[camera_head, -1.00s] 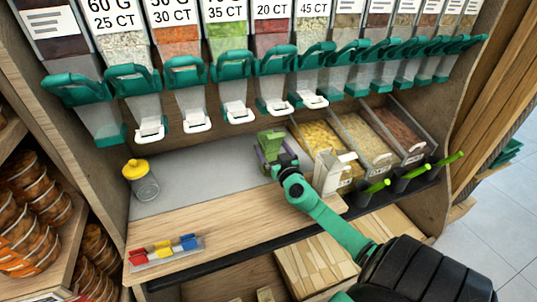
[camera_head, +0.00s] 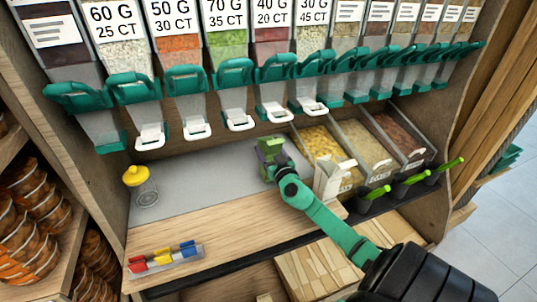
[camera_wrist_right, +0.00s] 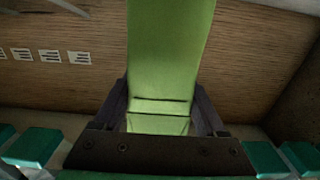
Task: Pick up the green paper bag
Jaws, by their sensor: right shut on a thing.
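The green paper bag (camera_head: 268,146) is at the back of the grey counter, left of the bulk bins, and my right gripper partly hides it. My right gripper (camera_head: 270,157) is shut on it. In the right wrist view the green bag (camera_wrist_right: 168,50) stands tall between the two dark fingers (camera_wrist_right: 160,112), with creases near its lower end. I cannot tell whether its base touches the counter. My left gripper is not in view.
Dispensers with green handles (camera_head: 231,72) hang in a row above the counter. A yellow-lidded jar (camera_head: 140,188) stands at left. Coloured clips (camera_head: 163,257) lie on the front wooden strip. Bins with scoops (camera_head: 372,150) and a white scoop-like piece (camera_head: 333,178) are close on the right.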

